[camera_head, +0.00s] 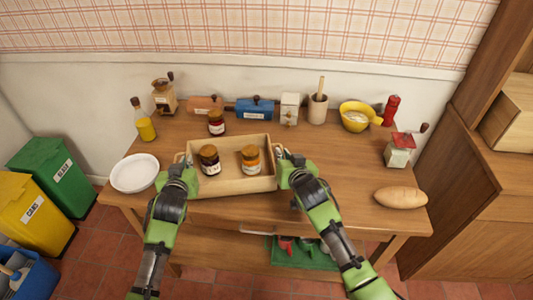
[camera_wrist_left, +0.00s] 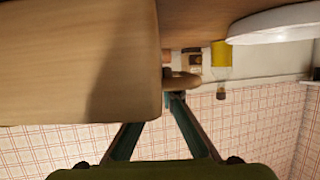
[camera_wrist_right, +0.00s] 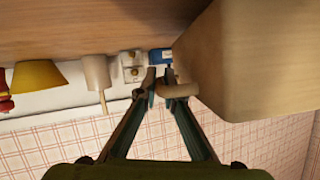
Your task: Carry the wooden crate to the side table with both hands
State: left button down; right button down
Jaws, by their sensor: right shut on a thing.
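The wooden crate (camera_head: 232,184) sits on the wooden table (camera_head: 330,205), left of its middle. It holds a dark-lidded jar (camera_head: 209,160) and an orange jar (camera_head: 250,159). My left gripper (camera_head: 183,160) is at the crate's left end, its fingertips close together by the handle (camera_wrist_left: 184,80); whether they grip it is unclear. My right gripper (camera_head: 283,155) is shut on the crate's right handle (camera_wrist_right: 182,90). The crate's walls also show in the left wrist view (camera_wrist_left: 80,60) and right wrist view (camera_wrist_right: 250,65). I cannot make out a separate side table.
A white plate (camera_head: 135,173) lies left of the crate. A red jar (camera_head: 216,123) stands just behind it. A bread loaf (camera_head: 400,197) lies at the right; a yellow bowl (camera_head: 358,116) is at the back. Bins (camera_head: 50,165) stand left; a wooden cabinet (camera_head: 470,215) stands right.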

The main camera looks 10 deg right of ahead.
pick_arm(q)
jog(key=shift+f+b, duration=0.65)
jog(key=shift+f, duration=0.05)
pick_arm(e)
jog(key=shift+f, duration=0.7)
pick_arm(q)
jog(key=c, duration=2.6)
grip_release()
jog(key=shift+f, duration=0.15)
pick_arm(e)
jog(key=c, duration=2.5)
grip_release()
jog(key=shift+f, duration=0.15)
pick_arm(q)
jog(key=o, duration=0.3)
pick_arm(e)
jog(key=o, duration=0.3)
pick_arm(q)
jog(key=shift+s, duration=0.1)
pick_arm(e)
jog(key=shift+s, duration=0.1)
pick_arm(q)
jog(key=shift+r, duration=0.25)
pick_arm(e)
jog(key=shift+r, duration=0.25)
